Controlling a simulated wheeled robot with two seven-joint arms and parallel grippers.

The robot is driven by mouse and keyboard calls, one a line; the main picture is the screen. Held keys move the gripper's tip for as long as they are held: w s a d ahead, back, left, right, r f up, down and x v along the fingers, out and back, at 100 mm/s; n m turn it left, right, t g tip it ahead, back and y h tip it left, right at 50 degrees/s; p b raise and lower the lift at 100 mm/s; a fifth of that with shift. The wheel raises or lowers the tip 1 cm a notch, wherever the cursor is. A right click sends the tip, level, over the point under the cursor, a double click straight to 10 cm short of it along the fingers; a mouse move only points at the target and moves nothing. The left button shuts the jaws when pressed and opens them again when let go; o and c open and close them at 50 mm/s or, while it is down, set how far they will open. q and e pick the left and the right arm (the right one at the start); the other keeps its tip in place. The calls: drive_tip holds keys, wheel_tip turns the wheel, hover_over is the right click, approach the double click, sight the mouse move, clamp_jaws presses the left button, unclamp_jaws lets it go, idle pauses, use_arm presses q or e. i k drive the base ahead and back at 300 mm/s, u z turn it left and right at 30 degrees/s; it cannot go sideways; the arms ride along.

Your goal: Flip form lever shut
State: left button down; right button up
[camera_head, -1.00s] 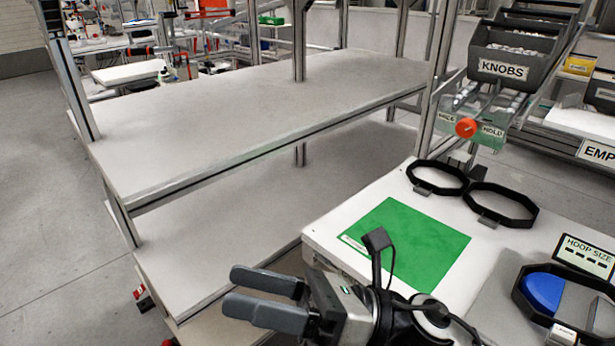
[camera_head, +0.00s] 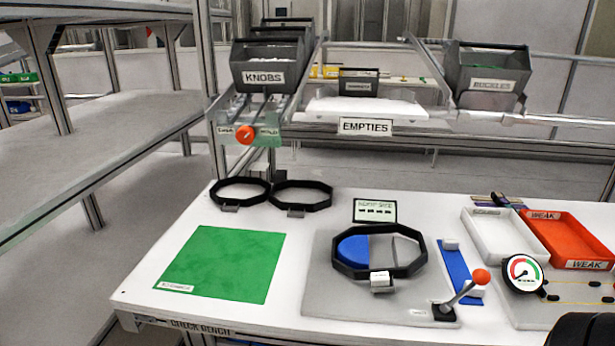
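The form lever (camera_head: 462,292) is a grey rod with an orange ball on top. It rises from a dark base at the front right corner of a grey plate (camera_head: 330,299) and leans up to the right. On the plate sits the form, a blue half disc (camera_head: 353,251) and a grey part inside a black octagonal hoop (camera_head: 336,262). A small pale block (camera_head: 381,282) is on the hoop's front edge. Neither gripper's fingers show. A black rounded shape at the bottom right corner may be part of my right arm.
A gauge (camera_head: 523,273) stands just right of the lever. A blue strip (camera_head: 455,262), white tray (camera_head: 487,244) and red tray (camera_head: 572,227) lie near it. Two black hoops (camera_head: 240,191) lie at the back left. The green mat (camera_head: 215,262) is bare.

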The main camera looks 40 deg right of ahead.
sight(482, 277)
drive_tip(key=z, duration=2.25)
drive_tip(key=k, duration=0.5)
drive_tip(key=z, duration=1.35)
drive_tip(key=i, duration=1.1)
drive_tip(key=u, duration=2.1)
